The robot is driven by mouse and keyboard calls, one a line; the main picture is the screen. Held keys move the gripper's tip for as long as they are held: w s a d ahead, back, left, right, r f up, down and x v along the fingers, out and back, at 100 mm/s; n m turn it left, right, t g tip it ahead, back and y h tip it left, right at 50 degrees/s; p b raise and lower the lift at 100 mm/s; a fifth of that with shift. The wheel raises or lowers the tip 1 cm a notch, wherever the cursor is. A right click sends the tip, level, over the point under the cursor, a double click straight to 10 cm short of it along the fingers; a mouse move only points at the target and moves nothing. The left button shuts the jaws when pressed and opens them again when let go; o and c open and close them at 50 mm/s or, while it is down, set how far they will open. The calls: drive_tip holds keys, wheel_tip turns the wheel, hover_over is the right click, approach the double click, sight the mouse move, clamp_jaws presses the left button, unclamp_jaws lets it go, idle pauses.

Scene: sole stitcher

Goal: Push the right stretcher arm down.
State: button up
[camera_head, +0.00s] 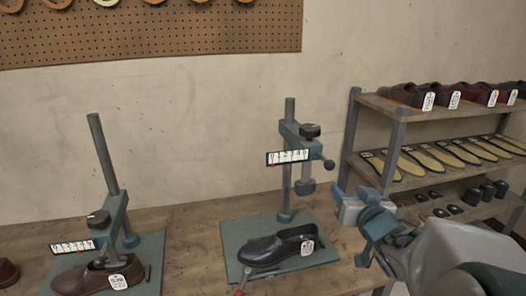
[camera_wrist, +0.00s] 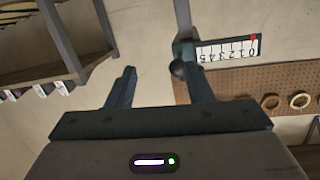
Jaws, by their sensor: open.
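The right stretcher has a grey post and a teal arm (camera_head: 290,134) that sits high on it. A white scale (camera_head: 288,157) with a red mark near its left end and a dark ball knob (camera_head: 328,165) are on the arm. A black shoe (camera_head: 270,250) with a white tag lies on the base below, apart from the arm. My gripper (camera_head: 350,193) is open and empty, to the right of and a little below the knob. In the wrist view, which is upside down, the scale (camera_wrist: 228,49) and knob (camera_wrist: 179,69) show by the right finger (camera_wrist: 194,85); contact cannot be told.
The left stretcher (camera_head: 118,205) has its arm low over a brown shoe (camera_head: 85,280). Shelves (camera_head: 400,112) with shoes and soles stand at the right behind my arm. A pegboard (camera_head: 150,38) hangs on the wall. The workbench (camera_head: 190,240) is clear between the two bases.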

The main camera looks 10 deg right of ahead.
sight(324, 159)
drive_tip(key=w+y, duration=0.1)
drive_tip(key=w, duration=0.3)
drive_tip(key=w+r+t+p, duration=0.1)
drive_tip(key=w, duration=0.3)
drive_tip(key=w+a+r+n+y+p, duration=0.1)
drive_tip(key=w, duration=0.3)
drive_tip(key=shift+w+a+r+t+y, duration=0.1)
drive_tip(key=shift+w+r+t+y, duration=0.05)
drive_tip(key=shift+w+t+y, duration=0.2)
clamp_jaws()
wheel_tip(324, 159, down, 21)
drive_tip(key=b, duration=1.8)
drive_tip(key=shift+r+b, duration=0.15)
drive_tip(key=shift+b, duration=0.2)
drive_tip(key=shift+c, duration=0.5)
unclamp_jaws()
drive_tip(key=shift+o, duration=0.5)
